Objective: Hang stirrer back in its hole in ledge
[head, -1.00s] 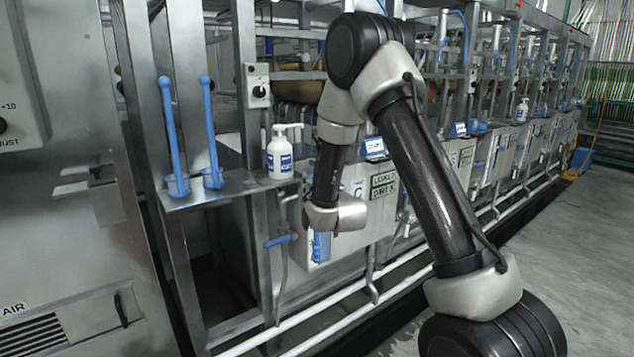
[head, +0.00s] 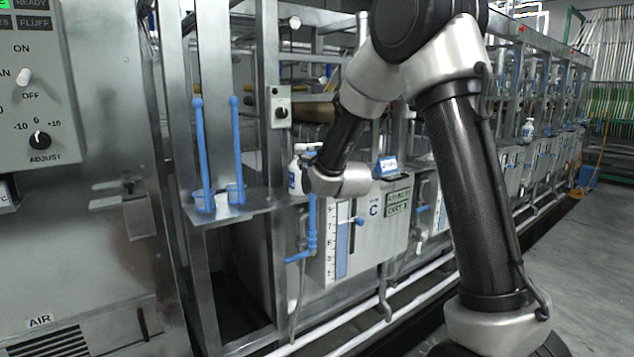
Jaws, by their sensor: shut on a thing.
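My arm comes down from the top right, and its grey wrist is in front of the ledge's right end. My gripper is mostly hidden behind the wrist, and its fingers cannot be made out. A blue rod (head: 312,222), which looks like the stirrer, hangs upright just below the wrist's left end; where it is gripped is hidden. The metal ledge (head: 262,203) is to the left. Two other upright blue rods with ball tips, a left one (head: 201,145) and a right one (head: 236,145), stand at the ledge. No empty hole can be made out.
A white pump bottle (head: 294,178) stands on the ledge, partly covered by my wrist. A blue valve lever (head: 298,258) and a tank with a level scale (head: 331,245) are below. A control panel (head: 35,85) is at the far left. Floor is open at the right.

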